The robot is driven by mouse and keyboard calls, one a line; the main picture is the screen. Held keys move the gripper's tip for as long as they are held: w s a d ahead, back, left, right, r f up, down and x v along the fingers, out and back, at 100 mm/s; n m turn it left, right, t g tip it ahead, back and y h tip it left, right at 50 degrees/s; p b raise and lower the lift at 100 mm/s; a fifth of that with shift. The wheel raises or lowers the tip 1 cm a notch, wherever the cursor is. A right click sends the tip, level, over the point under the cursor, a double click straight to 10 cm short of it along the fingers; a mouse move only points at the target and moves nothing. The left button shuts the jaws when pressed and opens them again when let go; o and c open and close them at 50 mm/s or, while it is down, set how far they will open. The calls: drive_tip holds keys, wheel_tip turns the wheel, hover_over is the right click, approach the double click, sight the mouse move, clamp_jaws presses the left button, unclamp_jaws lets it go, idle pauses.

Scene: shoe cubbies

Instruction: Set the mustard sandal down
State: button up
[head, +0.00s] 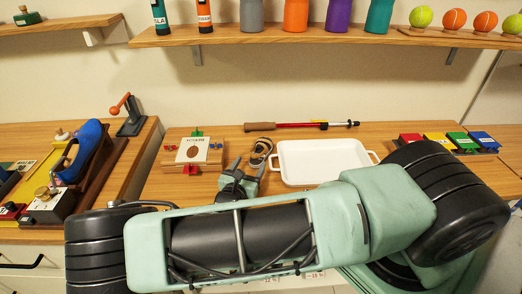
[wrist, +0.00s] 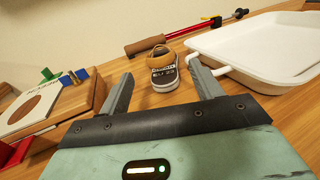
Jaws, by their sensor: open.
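My gripper (head: 249,164) is open and empty, low over the counter.
A white tray (head: 290,178) lies close to the right. A wooden box with a white card (head: 192,149) is to the left. A red pole with a brown grip (head: 262,127) lies behind. Coloured blocks (head: 437,140) sit far right. A shelf with bottles (head: 330,32) hangs above.

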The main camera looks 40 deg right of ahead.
sight(255, 156)
drive_tip(key=p+x, duration=0.2)
drive_tip(key=x, duration=0.5)
drive_tip(key=shift+w+d+f, duration=0.1)
drive_tip(key=shift+w+d, duration=0.05)
drive_tip(key=shift+d, duration=0.1)
drive_tip(key=c, duration=1.2)
wheel_tip(255, 156, up, 10)
drive_tip(key=shift+b, duration=0.45)
